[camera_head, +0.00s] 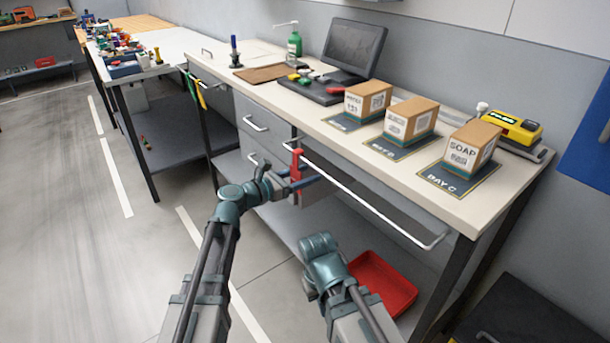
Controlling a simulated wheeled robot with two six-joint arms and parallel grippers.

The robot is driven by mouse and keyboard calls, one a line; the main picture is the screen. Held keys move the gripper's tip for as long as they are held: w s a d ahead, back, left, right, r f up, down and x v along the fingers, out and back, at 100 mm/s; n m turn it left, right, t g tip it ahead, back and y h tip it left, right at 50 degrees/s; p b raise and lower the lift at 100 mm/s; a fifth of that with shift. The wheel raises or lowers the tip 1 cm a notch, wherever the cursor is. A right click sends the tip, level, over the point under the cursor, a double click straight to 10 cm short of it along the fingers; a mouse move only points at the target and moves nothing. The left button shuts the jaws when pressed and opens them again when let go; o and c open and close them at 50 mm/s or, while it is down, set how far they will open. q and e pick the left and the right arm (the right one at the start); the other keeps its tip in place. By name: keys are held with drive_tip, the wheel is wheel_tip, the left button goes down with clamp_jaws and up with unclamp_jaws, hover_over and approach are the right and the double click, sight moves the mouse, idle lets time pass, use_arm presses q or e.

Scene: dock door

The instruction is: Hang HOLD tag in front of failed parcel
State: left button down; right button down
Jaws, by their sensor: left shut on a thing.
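My left gripper (290,184) is shut on a red tag (297,164), which I take to be the HOLD tag; its lettering is too small to read. The tag is upright at the left end of the light rail (375,198) along the bench front. I cannot tell whether it touches the rail. Three brown parcels stand on dark bay mats: a left parcel (367,101), a middle parcel (411,119) and a right parcel (473,147) marked SOAP, on the BAY C mat (458,180). No fail mark is readable. My right arm shows low in the middle; its fingers are not visible.
A green strip (187,84) and a yellow strip (201,95) hang at the bench's left end. A yellow device (513,127) stands behind the right parcel. A laptop-like terminal (352,52) is at the back. A red tray (384,283) lies under the bench.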

use_arm(q)
drive_tip(key=shift+c, duration=0.4)
unclamp_jaws()
drive_tip(key=shift+a, duration=0.1)
drive_tip(key=p+v, duration=0.1)
drive_tip(key=v, duration=1.2)
drive_tip(key=shift+s+a, duration=0.25)
